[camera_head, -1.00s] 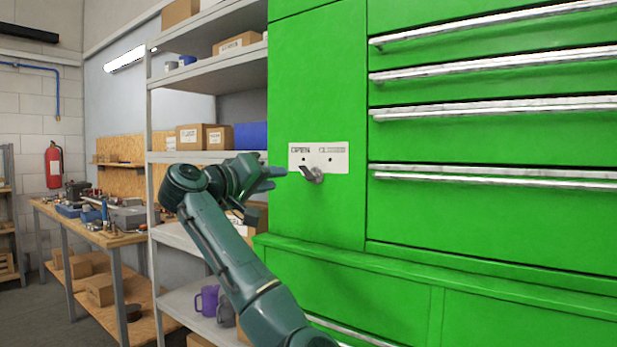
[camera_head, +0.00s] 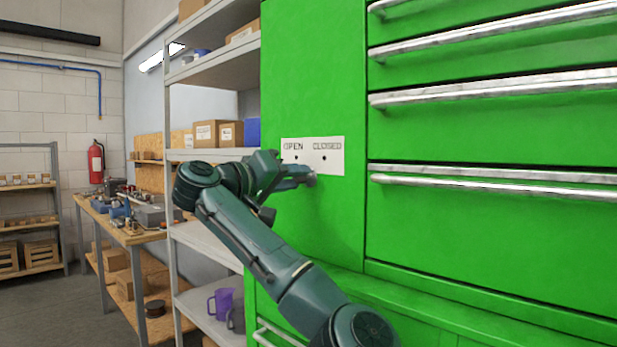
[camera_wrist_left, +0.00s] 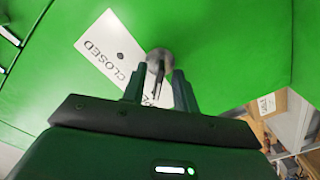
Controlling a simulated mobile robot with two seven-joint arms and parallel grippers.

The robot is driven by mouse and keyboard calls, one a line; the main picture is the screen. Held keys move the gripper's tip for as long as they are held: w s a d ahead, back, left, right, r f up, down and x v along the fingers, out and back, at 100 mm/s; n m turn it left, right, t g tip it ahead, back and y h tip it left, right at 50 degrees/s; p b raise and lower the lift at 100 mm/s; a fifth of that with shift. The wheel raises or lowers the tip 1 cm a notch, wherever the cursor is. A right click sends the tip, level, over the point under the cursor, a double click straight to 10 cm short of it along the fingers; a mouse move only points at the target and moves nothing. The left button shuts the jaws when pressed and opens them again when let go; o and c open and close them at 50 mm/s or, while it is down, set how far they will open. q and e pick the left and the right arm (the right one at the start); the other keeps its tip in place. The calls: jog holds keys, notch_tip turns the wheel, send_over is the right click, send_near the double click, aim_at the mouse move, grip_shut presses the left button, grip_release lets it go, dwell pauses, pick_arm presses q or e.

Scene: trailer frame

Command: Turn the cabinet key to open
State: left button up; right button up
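The green cabinet (camera_head: 310,75) carries a white plate (camera_head: 334,160) marked OPEN on the left and CLOSED on the right. The grey key (camera_head: 312,180) sits at the lower edge of the plate, mostly covered by my gripper in the head view. In the left wrist view the key (camera_wrist_left: 159,61) shows ahead, its grip reaching back between my fingertips. My left gripper (camera_head: 298,177) is at the key, with its fingers apart on either side of it in the wrist view (camera_wrist_left: 157,82). I cannot tell whether a finger touches it. My right gripper is not in view.
Metal drawer handles (camera_head: 490,180) stick out on the cabinet's right side. A shelf with boxes (camera_head: 218,133) and a purple mug (camera_head: 221,303) stands left of the cabinet. A workbench (camera_head: 135,237) with tools is farther left, with open floor in front.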

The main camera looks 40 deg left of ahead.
pick_arm(q)
jog(key=shift+w, duration=0.15)
grip_shut()
jog(key=shift+f+n+b, duration=0.1)
jog(key=shift+n+b, duration=0.2)
grip_release()
dwell(0.5)
